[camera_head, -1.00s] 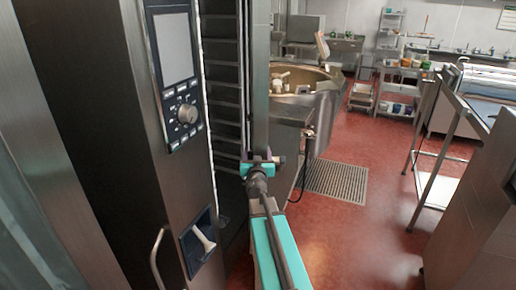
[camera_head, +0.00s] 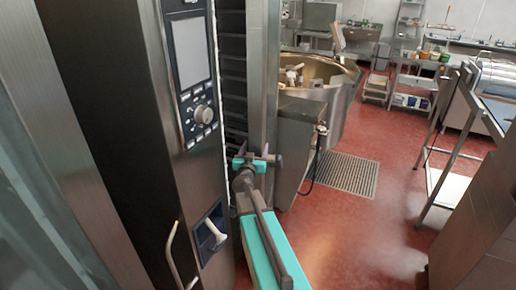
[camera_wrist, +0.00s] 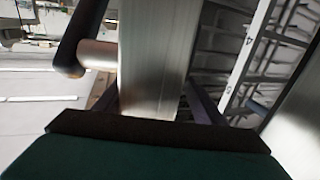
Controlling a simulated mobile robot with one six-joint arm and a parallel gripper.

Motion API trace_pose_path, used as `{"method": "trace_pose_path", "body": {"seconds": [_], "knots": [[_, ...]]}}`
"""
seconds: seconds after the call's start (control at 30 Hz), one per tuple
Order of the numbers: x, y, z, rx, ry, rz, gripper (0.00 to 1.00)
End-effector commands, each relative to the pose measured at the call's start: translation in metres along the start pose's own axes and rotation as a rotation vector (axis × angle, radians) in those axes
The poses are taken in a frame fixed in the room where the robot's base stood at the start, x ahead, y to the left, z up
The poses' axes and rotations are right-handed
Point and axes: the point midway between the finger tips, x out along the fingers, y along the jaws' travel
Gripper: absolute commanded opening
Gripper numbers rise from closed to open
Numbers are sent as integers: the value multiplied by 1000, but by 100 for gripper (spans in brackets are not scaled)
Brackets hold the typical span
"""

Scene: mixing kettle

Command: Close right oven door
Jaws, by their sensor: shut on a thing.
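The right oven's door (camera_head: 263,75) stands open and upright, seen nearly edge-on in the head view, as a tall grey metal panel. The oven cavity with dark racks (camera_head: 233,70) shows in the gap to its left. My gripper (camera_head: 257,159) is shut on the door's edge at the lower part of that panel. In the wrist view the door edge (camera_wrist: 153,60) runs between the fingers of my gripper (camera_wrist: 154,106). A dark bar handle (camera_wrist: 79,38) on a metal stub sticks out from the door there. The fingertips are partly hidden.
The oven's control panel (camera_head: 191,75) with screen and knob is left of the cavity, above a hand shower (camera_head: 213,236). A large kettle (camera_head: 322,85) stands behind the door. Red floor (camera_head: 350,225) is open to the right, with a floor grate (camera_head: 345,174) and a metal table (camera_head: 455,140).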

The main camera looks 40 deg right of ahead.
Motion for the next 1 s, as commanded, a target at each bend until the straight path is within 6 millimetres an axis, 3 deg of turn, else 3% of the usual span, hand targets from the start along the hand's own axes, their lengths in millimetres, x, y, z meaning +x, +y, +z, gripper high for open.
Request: {"method": "trace_pose_path", "body": {"seconds": [0.03, 0.33, 0.97, 1.0], "knots": [[1, -5, -9, -5, 10, 7, 24], [-2, -16, -4, -8, 1, 36, 23], [-4, -16, 4, -9, -11, 50, 24], [-4, -16, 4, -9, -11, 50, 67]]}}
